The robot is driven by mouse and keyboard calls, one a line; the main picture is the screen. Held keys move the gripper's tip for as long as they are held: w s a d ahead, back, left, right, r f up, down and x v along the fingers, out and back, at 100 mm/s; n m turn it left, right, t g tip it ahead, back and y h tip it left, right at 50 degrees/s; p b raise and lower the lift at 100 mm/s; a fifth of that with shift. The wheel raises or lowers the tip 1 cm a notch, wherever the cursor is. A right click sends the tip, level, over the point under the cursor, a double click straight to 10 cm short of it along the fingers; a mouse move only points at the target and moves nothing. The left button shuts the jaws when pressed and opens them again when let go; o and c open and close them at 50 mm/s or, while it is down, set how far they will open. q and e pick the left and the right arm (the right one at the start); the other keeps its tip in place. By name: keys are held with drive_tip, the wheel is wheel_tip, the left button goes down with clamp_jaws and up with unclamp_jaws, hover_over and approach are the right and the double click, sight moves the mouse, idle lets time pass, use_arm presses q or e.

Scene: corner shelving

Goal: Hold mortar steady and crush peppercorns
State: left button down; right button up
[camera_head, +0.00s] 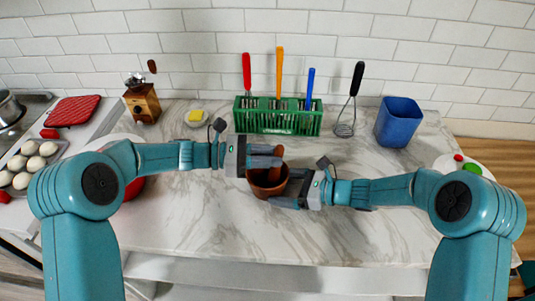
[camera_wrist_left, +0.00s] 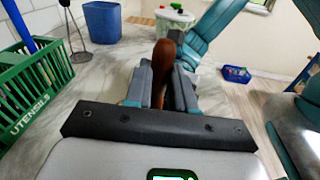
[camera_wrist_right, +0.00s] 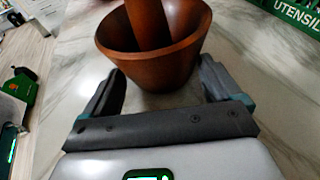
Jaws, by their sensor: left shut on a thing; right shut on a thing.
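A brown wooden mortar (camera_head: 262,188) stands upright on the marble counter, below the green rack in the head view. It also shows large in the right wrist view (camera_wrist_right: 165,68). A wooden pestle (camera_wrist_right: 148,24) stands in it, leaning slightly. My left gripper (camera_head: 272,155) is above the mortar, shut on the pestle's upper part; the left wrist view shows the pestle (camera_wrist_left: 165,58) between its fingers. My right gripper (camera_head: 289,189) is low at the mortar's right side, shut on it, one finger on each side.
Behind the mortar stands a green utensil rack (camera_head: 277,120) with several colored handles. A whisk (camera_head: 350,105) and a blue bin (camera_head: 398,122) are to its right. A coffee grinder (camera_head: 141,102) and a small dish (camera_head: 197,118) are to its left. The front counter is clear.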

use_arm(q)
drive_tip(key=shift+f, duration=0.15)
drive_tip(key=shift+f, duration=0.95)
drive_tip(key=shift+r, duration=1.05)
drive_tip(key=shift+a, duration=0.15)
drive_tip(key=shift+s+a+r, duration=0.1)
drive_tip(key=shift+s+a, duration=0.5)
drive_tip(key=shift+a, duration=0.15)
